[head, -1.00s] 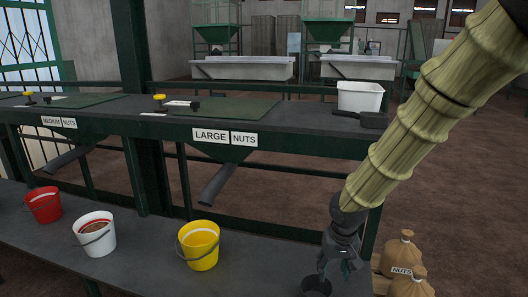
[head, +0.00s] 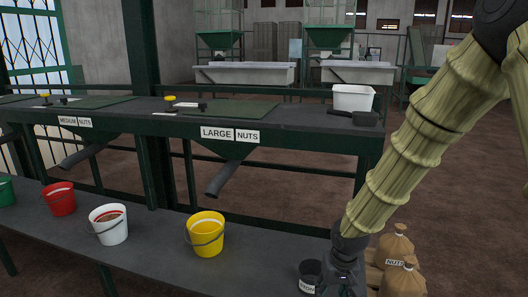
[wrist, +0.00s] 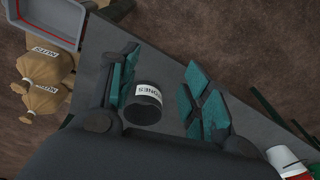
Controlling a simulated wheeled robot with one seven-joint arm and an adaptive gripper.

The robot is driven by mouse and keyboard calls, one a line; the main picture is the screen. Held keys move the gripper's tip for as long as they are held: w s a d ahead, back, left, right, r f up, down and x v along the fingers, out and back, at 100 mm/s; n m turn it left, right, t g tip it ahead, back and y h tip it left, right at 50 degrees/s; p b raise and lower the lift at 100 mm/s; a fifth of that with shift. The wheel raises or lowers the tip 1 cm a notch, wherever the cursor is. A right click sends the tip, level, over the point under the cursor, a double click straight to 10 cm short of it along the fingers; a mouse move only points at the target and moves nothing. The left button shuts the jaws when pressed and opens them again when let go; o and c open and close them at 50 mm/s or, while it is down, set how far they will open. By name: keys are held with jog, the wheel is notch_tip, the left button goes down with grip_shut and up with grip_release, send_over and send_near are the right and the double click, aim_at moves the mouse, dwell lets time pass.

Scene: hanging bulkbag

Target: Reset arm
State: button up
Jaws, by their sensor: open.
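My gripper (wrist: 162,92) is open, its two fingers with teal pads spread apart in the wrist view. It holds nothing. A dark cup (wrist: 143,105) with a white label, partly readable as "ONES", appears in the gap between the fingers, nearer the left one and clear of both pads. In the head view the cup (head: 309,272) stands at the right end of the lower bench, just left of my gripper (head: 340,280), whose fingers are hard to make out there.
Green, red, white and yellow buckets (head: 205,236) stand on the lower bench (head: 150,245). The upper bench (head: 290,141) has chutes and holds a white tub (head: 353,97) and black scoop (head: 367,117). Nut sacks (head: 402,280) are right of my gripper. Open floor lies beyond.

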jog(key=s+a+f+y, duration=0.1)
jog(key=s+f, duration=0.7)
jog(key=f, duration=0.5)
jog(key=s+d+f+g+h, duration=0.1)
jog(key=s+d+f, duration=0.2)
jog(key=s+f, duration=0.7)
jog(key=s+d+f, duration=0.2)
jog(key=s+f, duration=0.5)
jog(key=s, duration=0.7)
notch_tip(320, 180, up, 22)
jog(key=p, duration=2.2)
jog(key=shift+d+r+h, duration=0.2)
jog(key=shift+h, duration=0.1)
